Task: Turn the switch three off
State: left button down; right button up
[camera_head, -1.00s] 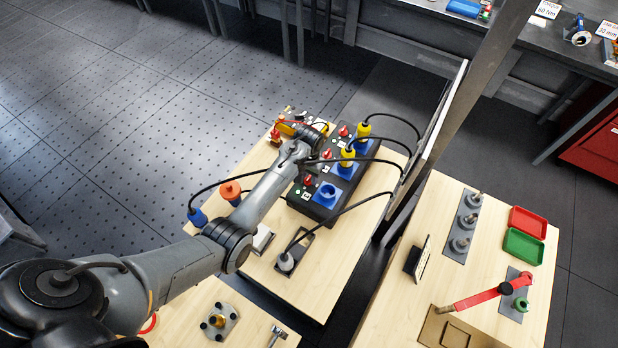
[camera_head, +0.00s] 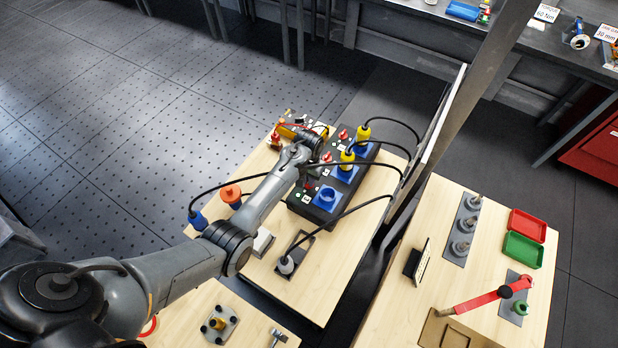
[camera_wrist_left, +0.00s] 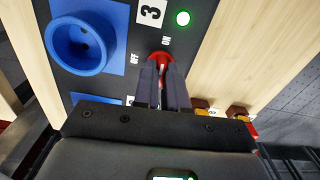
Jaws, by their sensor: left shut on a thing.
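My left gripper (camera_wrist_left: 161,75) is shut on the red knob of switch three (camera_wrist_left: 161,56) in the left wrist view. The labels OFF and ON sit beside the knob; its exact angle is partly hidden by the fingers. A lit green lamp (camera_wrist_left: 183,18) is beside the white label 3 (camera_wrist_left: 151,12). An empty blue socket (camera_wrist_left: 80,44) is to the left of the knob. In the head view, the dark switch box (camera_head: 305,209) stands on the wooden table, and my left arm reaches over to it, hiding much of the gripper. My right gripper is not in view.
Yellow plugs (camera_head: 347,158) with black cables sit in two of the box's blue sockets. An orange part (camera_head: 231,193), a blue connector (camera_head: 197,220) and a grey plug (camera_head: 287,264) are nearby. A upright panel (camera_head: 432,135) stands to the right of the box.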

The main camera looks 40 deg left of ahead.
pick_arm(q)
jog(key=n+p, duration=0.2)
jog(key=n, duration=0.1)
jog(key=shift+r+n+p, duration=0.15)
jog(key=shift+n+p, duration=0.15)
jog(key=n+p, duration=0.1)
jog(key=n, duration=0.2)
jog(key=shift+n, duration=0.4)
jog(key=n+p, duration=0.1)
jog(key=n, duration=0.8)
jog(key=shift+f+n, duration=0.2)
jog(key=shift+n, duration=0.2)
jog(key=c, duration=1.2)
grip_release()
